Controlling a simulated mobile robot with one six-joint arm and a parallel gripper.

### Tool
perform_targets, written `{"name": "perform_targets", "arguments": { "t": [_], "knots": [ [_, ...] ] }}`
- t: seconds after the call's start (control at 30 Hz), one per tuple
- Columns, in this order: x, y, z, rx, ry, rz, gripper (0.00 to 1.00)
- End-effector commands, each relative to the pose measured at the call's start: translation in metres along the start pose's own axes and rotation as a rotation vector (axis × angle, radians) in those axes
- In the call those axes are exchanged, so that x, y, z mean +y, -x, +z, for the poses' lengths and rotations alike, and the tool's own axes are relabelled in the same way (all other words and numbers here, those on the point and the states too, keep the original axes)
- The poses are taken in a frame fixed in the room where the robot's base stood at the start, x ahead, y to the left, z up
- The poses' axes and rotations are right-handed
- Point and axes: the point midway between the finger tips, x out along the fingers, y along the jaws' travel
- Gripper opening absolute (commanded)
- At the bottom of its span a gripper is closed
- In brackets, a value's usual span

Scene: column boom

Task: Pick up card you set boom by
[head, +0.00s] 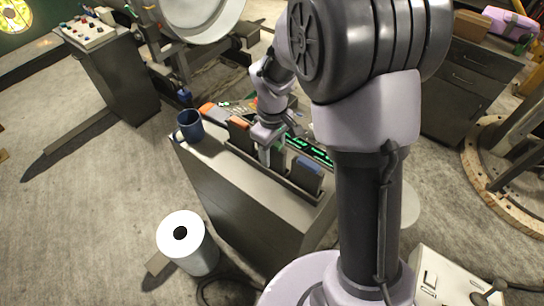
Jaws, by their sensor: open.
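A sloped grey console (212,165) stands at the centre of the head view. Along its top edge is a dark rack with upright cards: one with an orange top (239,124) at the left, and a blue-topped one (309,166) at the right. My gripper (271,157) points down at the rack between these two, with its jaws open. A small bit of green shows beside the fingers; I cannot tell whether it is a card between them. The fingertips are small and partly hidden, and my own arm covers the console's right side.
A blue mug (189,124) stands at the console's left end. Green-lit displays (312,150) lie behind the rack. A white roll (187,240) stands on the floor in front. A control pedestal (112,75) is at the back left, and a dark cabinet (462,85) at the back right.

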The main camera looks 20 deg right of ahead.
Motion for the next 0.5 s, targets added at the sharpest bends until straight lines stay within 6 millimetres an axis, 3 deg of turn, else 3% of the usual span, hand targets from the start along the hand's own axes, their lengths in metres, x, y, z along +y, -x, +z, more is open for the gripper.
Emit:
{"name": "perform_targets", "arguments": {
  "t": [0.1,0.3,0.5],
  "knots": [
    [-0.0004,-0.0116,-0.0002,0.000,0.000,-0.001,0.45],
    [-0.0004,-0.0116,-0.0004,0.001,0.000,0.000,0.43],
    [-0.0004,-0.0114,-0.0004,0.001,0.000,0.000,0.03]
  ]
}}
